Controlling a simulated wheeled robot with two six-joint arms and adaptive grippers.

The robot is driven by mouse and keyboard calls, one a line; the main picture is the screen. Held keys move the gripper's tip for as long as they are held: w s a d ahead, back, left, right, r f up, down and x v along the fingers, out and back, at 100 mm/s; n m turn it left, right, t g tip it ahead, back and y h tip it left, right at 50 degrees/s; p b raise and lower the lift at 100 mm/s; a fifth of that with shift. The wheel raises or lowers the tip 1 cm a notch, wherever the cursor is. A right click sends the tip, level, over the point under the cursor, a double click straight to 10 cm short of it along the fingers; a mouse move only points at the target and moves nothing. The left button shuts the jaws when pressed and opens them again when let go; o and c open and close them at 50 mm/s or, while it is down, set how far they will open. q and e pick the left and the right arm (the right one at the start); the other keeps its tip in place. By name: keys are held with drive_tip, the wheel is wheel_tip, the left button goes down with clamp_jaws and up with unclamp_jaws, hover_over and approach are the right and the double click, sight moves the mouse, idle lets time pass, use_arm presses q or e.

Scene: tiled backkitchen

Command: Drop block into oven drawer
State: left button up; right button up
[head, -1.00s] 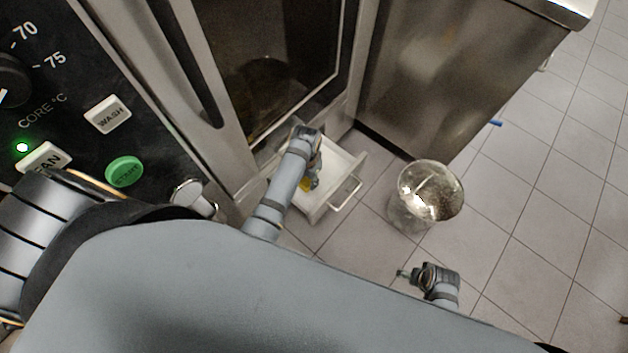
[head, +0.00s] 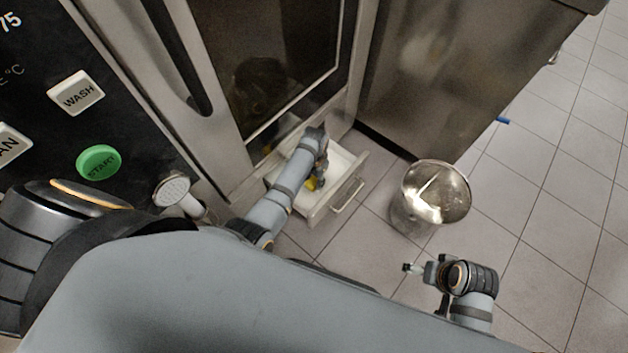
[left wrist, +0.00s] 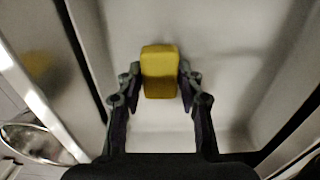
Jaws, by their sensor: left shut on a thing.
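A yellow block (left wrist: 160,72) is between the fingers of my left gripper (left wrist: 160,85) in the left wrist view, with the pale drawer floor behind it. In the head view the left gripper (head: 319,179) is over the open white oven drawer (head: 346,160), and part of the yellow block (head: 311,184) shows beside it. The gripper is shut on the block. Whether the block touches the drawer floor is hard to tell. My right gripper (head: 412,268) is over the floor tiles at lower right, apart from the drawer; its jaws are too small to judge.
A shiny metal bin (head: 434,195) stands on the floor right of the drawer. The oven door (head: 265,65) is above the drawer, with a steel cabinet (head: 455,75) beside it. A hand shower (head: 174,191) hangs left. The tiled floor at right is clear.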

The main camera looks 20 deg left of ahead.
sight(314, 181)
use_arm(q)
drive_tip(key=shift+r, duration=0.1)
use_arm(e)
drive_tip(key=shift+r, duration=0.1)
use_arm(q)
drive_tip(key=shift+f, duration=0.6)
drive_tip(key=o, duration=1.2)
use_arm(e)
drive_tip(key=shift+f, duration=0.2)
use_arm(q)
wheel_tip(314, 181, up, 6)
drive_tip(key=shift+f+p, duration=0.2)
drive_tip(key=shift+p, duration=1)
wheel_tip(314, 181, up, 8)
drive_tip(key=p, duration=0.2)
drive_tip(key=shift+f+p, duration=0.2)
drive_tip(key=shift+p, duration=0.2)
use_arm(e)
drive_tip(key=d+f+h, duration=0.1)
drive_tip(key=d+f, duration=0.2)
drive_tip(key=f, duration=0.6)
drive_tip(key=shift+s+d+g, duration=0.15)
drive_tip(key=shift+s+g, duration=0.1)
drive_tip(key=shift+g, duration=0.05)
